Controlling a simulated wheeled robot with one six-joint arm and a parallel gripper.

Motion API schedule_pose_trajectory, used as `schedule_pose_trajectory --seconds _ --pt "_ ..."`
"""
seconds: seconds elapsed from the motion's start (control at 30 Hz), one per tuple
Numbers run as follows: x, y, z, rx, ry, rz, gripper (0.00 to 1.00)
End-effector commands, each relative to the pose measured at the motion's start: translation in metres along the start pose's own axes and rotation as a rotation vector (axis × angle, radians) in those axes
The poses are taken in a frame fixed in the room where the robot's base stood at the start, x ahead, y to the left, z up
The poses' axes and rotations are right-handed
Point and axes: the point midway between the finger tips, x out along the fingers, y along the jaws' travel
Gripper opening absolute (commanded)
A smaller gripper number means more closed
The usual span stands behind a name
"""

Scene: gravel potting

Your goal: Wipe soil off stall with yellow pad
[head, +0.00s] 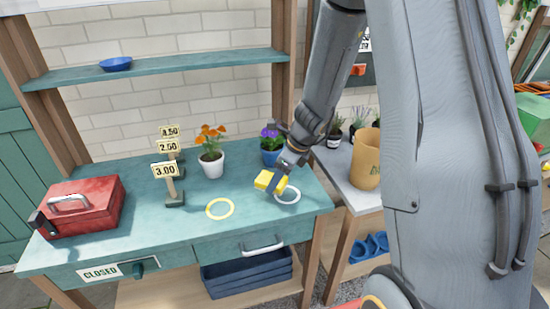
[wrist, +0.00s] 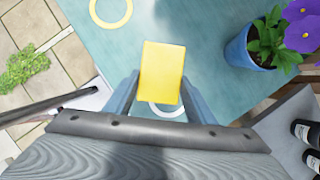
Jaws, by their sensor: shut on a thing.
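The yellow pad (head: 270,181) is held in my gripper (head: 277,184) above the right part of the teal stall top (head: 125,222). In the wrist view the pad (wrist: 162,72) sits between the two fingers, and my gripper (wrist: 160,95) is shut on it. A white ring (head: 288,195) on the stall top lies just below and to the right of the pad, partly hidden in the wrist view. A yellow ring (head: 220,208) lies to the left. I cannot make out clear soil on the stall top in either view.
A blue pot with purple flowers (head: 271,148) stands close behind my gripper. A white pot with orange flowers (head: 210,157), price signs (head: 166,170) and a red cash box (head: 82,208) stand farther left. A side table with a tan pot (head: 366,160) is at the right.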

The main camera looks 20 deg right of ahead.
Motion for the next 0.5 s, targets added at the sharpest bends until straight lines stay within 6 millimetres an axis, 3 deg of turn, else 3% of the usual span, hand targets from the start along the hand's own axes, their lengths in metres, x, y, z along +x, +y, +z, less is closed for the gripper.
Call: schedule_pose_trajectory --seconds 0.5 --pt "-0.035 0.001 0.015 0.000 0.000 0.000 0.29"
